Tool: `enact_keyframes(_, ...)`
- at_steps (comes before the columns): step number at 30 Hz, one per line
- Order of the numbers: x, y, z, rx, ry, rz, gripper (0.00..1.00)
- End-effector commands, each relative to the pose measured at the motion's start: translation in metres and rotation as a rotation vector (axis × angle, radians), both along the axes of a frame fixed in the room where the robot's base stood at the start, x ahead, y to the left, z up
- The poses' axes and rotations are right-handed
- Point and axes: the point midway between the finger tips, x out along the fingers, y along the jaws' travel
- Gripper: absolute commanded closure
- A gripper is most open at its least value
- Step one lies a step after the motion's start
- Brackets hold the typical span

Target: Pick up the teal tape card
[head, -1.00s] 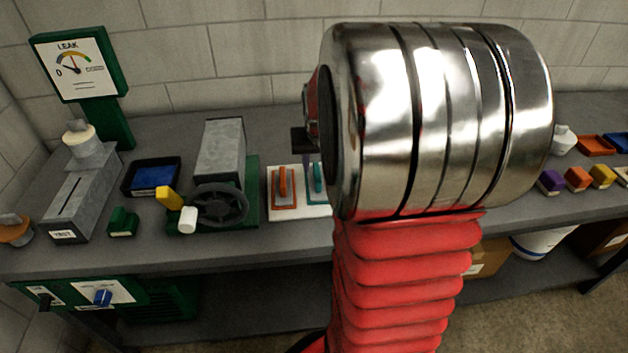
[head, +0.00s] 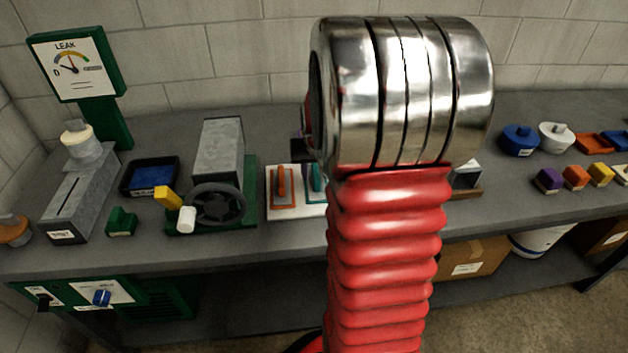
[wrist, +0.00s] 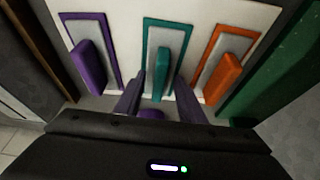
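The teal tape card (wrist: 160,68) stands upright in the middle of the wrist view, with a teal outline behind it on a white board (wrist: 197,18). In the head view the teal card (head: 317,184) shows partly beside my arm. My gripper (wrist: 158,84) is open, one finger on each side of the teal card's near end, with small gaps visible. Whether either finger touches it I cannot tell. A purple card (wrist: 88,66) stands to the left and an orange card (wrist: 221,78) to the right. In the head view my arm hides the purple card.
A grey machine with a dark handwheel (head: 217,204) stands left of the board on a green base (wrist: 285,65). A blue tray (head: 150,178) and a small green block (head: 122,222) are farther left. Colored blocks (head: 575,177) and round containers (head: 520,140) stand at the right.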

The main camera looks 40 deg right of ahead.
Motion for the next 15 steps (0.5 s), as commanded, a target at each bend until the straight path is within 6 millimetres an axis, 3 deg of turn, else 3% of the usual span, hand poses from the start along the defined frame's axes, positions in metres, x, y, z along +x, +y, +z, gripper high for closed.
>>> enact_keyframes(11, 0.0001, 0.0003, 0.0004, 0.0, 0.0, 0.001, 0.64)
enact_keyframes(15, 0.0001, 0.0004, 0.0004, 0.0, 0.0, 0.001, 0.72)
